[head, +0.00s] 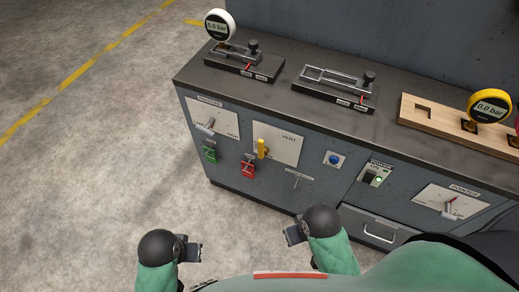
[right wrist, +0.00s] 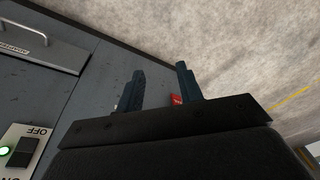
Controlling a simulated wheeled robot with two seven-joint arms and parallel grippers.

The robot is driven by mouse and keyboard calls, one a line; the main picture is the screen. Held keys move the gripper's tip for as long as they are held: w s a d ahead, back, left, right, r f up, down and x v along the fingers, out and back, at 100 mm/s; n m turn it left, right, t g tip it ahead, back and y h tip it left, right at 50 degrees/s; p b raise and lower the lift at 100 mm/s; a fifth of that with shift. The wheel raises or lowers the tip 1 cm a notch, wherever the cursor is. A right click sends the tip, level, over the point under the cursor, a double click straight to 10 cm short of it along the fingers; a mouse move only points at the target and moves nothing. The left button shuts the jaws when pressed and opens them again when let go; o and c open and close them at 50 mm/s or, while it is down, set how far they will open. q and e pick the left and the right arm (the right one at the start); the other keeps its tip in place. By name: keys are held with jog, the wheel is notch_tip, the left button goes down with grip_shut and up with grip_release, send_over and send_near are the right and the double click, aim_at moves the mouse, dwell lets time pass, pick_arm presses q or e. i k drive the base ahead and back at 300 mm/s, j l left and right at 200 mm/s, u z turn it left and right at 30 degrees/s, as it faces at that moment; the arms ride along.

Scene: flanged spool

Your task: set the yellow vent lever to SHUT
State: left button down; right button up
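The yellow vent lever (head: 263,147) is on the white VENT plate (head: 284,143) on the front of the grey cabinet. Its handle looks roughly upright in the head view; the position marks are too small to read. My right gripper (head: 292,232) is in front of the cabinet, below and right of the lever and apart from it. In the right wrist view its two fingers (right wrist: 158,85) are spread with nothing held between them. My left gripper (head: 195,252) is lower left of the lever, over the floor, touching nothing; its finger gap is unclear.
A drawer handle (head: 379,234) protrudes lower right. The left floor is clear.

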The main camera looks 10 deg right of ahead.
aim_at(263, 151)
jog(key=k+j, duration=0.2)
jog(key=j, duration=0.15)
jog(key=k+j, duration=0.15)
jog(key=j, duration=0.2)
jog(key=k+j, duration=0.2)
jog(key=j, duration=0.15)
jog(key=k+j, duration=0.2)
jog(key=j, duration=0.15)
jog(key=k+j, duration=0.15)
jog(key=j, duration=0.2)
